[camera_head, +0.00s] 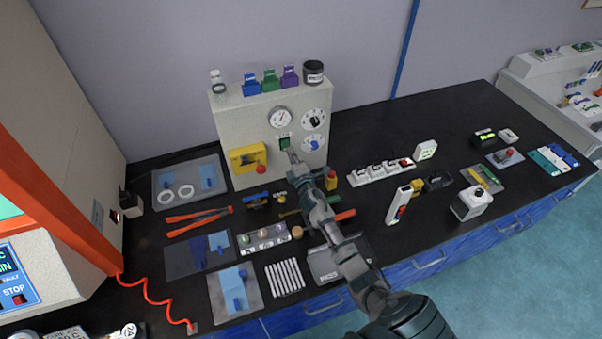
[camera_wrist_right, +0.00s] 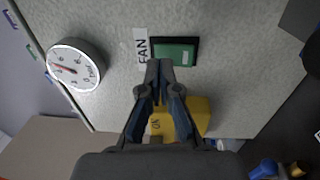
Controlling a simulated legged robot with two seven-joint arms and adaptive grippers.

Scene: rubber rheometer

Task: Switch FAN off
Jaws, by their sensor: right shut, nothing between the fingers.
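The FAN switch is a green rocker (camera_wrist_right: 175,53) in a dark frame, beside a white FAN label (camera_wrist_right: 141,46) on the speckled panel. In the head view the green switch (camera_head: 284,142) sits on the front of the upright panel box (camera_head: 240,119), below a gauge. My right gripper (camera_head: 291,154) is shut and empty, with its tips at the switch. In the right wrist view the tips (camera_wrist_right: 160,68) overlap the rocker's lower edge; I cannot tell whether they touch it. Whether the rocker is on or off is unclear. My left gripper is not in view.
A round dial (camera_wrist_right: 76,66) and a yellow box (camera_wrist_right: 197,117) are on the same panel near the gripper. Bottles and coloured holders stand on top of the box.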

